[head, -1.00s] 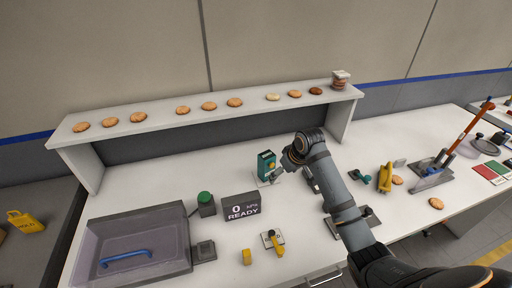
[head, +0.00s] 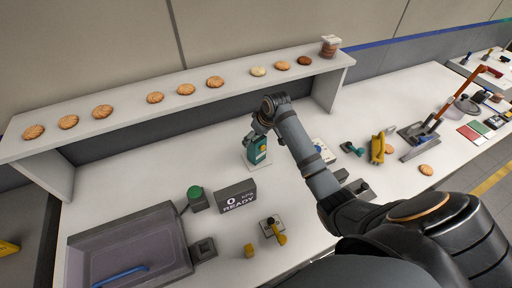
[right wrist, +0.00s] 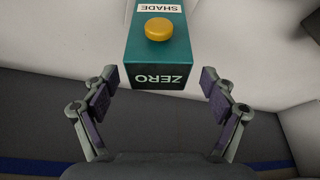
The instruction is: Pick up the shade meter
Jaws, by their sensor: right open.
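The shade meter (head: 257,151) is a teal box standing upright on a pale base plate, near the middle of the white table. In the right wrist view the meter (right wrist: 157,47) shows a yellow button, a SHADE label and the word ZERO. My right gripper (right wrist: 160,84) is open, with one finger to each side of the meter's near end and gaps between. In the head view my right gripper (head: 254,133) is at the meter's upper part and partly covers it. My left gripper is not in view.
A READY display (head: 236,198) and a green button box (head: 196,196) stand front left of the meter, near a clear-lidded bin (head: 130,240). A raised shelf (head: 130,121) with several biscuits runs behind. A yellow-handled switch (head: 273,228) lies in front.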

